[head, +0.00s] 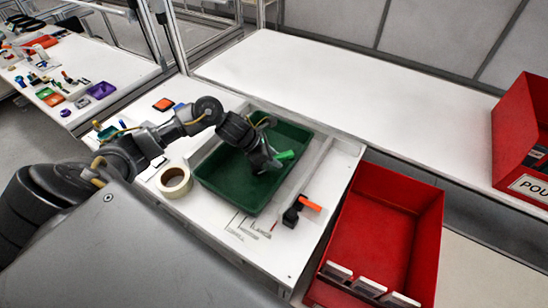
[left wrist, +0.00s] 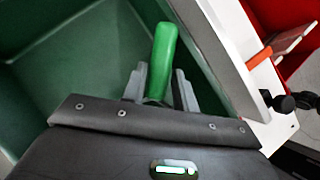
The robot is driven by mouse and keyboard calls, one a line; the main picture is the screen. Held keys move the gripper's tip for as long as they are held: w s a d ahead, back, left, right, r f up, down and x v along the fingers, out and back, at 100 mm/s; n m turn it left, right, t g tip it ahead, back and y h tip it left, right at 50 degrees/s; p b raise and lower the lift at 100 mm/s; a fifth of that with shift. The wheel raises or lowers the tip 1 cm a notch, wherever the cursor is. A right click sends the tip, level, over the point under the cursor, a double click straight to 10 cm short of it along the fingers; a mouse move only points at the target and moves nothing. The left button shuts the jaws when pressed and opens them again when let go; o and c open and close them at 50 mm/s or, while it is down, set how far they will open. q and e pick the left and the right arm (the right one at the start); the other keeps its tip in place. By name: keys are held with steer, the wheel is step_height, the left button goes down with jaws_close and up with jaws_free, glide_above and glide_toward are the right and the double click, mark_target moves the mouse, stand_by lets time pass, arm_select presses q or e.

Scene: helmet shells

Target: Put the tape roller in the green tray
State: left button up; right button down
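A green-handled tool, which I take to be the tape roller (head: 284,155), is held in my left gripper (head: 270,160). In the left wrist view its green handle (left wrist: 162,50) sticks out between the two grey fingers (left wrist: 160,90), which close on it from both sides. Its other end is hidden by the gripper. My left gripper is over the green tray (head: 228,187), pointing down inside its outline. The tray floor also shows in the left wrist view (left wrist: 85,60). I cannot tell the gap between tool and tray floor. My right gripper is not in view.
A roll of cream tape (head: 174,182) stands left of the tray. An orange-and-black tool (head: 293,214) lies to its right. A red bin (head: 378,230) is at the table's right edge, and another red box (head: 515,125) stands far right. The white back table (head: 330,85) is clear.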

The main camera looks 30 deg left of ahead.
arm_select(q)
steer(key=shift+o, duration=1.2)
steer(key=shift+r+p, duration=0.4)
steer(key=shift+r, duration=0.05)
steer(key=b+v, duration=0.2)
steer(key=v, duration=0.9)
steer(key=shift+s+r, duration=0.2)
steer(key=shift+r, duration=0.1)
steer(key=shift+a, duration=0.15)
